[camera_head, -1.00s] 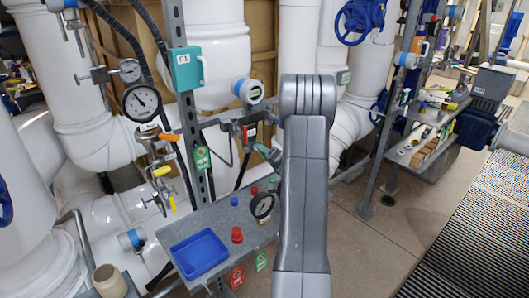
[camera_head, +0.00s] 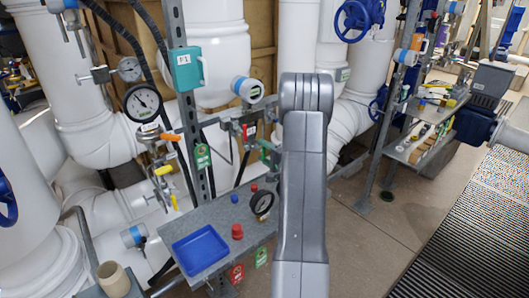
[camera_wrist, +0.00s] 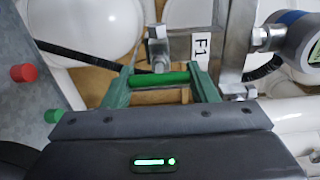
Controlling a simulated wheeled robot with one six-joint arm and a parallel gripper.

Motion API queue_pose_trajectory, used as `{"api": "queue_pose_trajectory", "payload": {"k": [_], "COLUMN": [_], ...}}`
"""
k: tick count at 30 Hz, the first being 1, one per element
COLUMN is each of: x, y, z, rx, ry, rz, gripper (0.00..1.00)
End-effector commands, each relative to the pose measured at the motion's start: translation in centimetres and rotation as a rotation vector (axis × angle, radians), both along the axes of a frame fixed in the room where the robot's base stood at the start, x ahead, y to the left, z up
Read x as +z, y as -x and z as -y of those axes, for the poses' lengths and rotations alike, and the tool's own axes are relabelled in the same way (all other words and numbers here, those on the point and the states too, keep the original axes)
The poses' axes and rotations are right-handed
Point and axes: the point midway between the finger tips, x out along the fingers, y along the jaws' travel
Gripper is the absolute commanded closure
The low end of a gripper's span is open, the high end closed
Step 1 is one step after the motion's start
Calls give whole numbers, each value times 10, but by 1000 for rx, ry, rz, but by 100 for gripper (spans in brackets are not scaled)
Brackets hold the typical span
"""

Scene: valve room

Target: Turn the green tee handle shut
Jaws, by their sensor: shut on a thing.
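The green tee handle (camera_wrist: 158,80) is a bright green bar lying crosswise between my two grey-green fingers in the wrist view. My gripper (camera_wrist: 162,84) is shut on it, with one finger at each end of the bar. A metal stem with a bolt meets the bar from above in the picture, in front of pipework. In the head view the handle and fingertips show only as a small green patch just left of my arm. My arm hides the rest of the gripper there.
A grey shelf (camera_head: 215,220) below holds a blue tray (camera_head: 200,250), a red cap (camera_head: 237,231) and a black gauge (camera_head: 262,203). Left are a yellow-handled valve (camera_head: 163,172) and a pressure gauge (camera_head: 142,102). White pipes stand behind; open floor lies right.

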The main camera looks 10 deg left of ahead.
Motion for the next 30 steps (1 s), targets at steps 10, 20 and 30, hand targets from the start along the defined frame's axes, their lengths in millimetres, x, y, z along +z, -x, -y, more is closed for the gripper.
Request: {"api": "queue_pose_trajectory", "payload": {"k": [10, 20, 30], "x": [-1, -1, -2], "y": [0, 0, 19], "z": [1, 0, 27], "rx": [-1, -1, -5], "ry": [-2, -2, -2], "rz": [-6, -4, -3], "gripper": [70, 25, 25]}}
